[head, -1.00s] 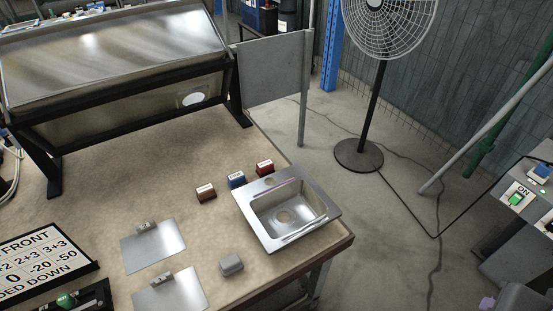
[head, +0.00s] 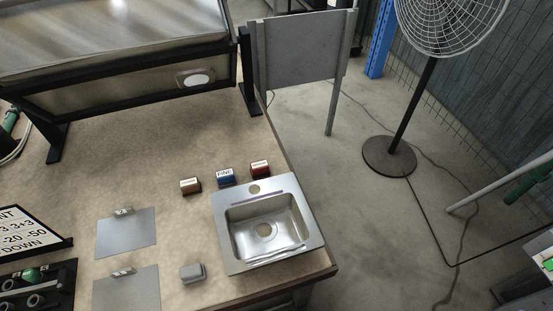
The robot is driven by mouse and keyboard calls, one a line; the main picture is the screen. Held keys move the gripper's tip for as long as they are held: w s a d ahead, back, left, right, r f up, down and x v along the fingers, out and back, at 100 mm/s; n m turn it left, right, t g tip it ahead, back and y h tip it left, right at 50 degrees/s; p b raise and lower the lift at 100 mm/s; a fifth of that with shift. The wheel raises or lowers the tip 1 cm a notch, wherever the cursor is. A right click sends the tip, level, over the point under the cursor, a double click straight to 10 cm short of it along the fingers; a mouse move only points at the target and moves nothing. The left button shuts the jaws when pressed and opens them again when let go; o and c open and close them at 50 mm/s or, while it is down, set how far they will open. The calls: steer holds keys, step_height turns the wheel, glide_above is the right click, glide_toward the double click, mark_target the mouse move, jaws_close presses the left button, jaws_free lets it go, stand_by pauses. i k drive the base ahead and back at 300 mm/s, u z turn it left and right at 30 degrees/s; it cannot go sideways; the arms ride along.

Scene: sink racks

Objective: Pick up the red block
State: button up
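The red block (head: 260,169) sits on the tan table in the head view, near the table's right edge. It has a pale label on its face and stands just behind the metal sink. A blue block (head: 225,177) with a pale label stands to its left, and a brown block (head: 190,186) stands further left. The three form a slanting row with small gaps. My gripper is not in view.
The steel sink (head: 221,247) lies in front of the red block. A grey block (head: 192,272) and two metal plates (head: 126,236) lie to the left. A dark-framed metal rack (head: 120,107) stands behind. The table between rack and blocks is clear.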

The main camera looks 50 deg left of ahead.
mark_target(258, 168)
steer(key=i, duration=1.05)
steer(key=u, duration=1.3)
steer(key=i, duration=2.25)
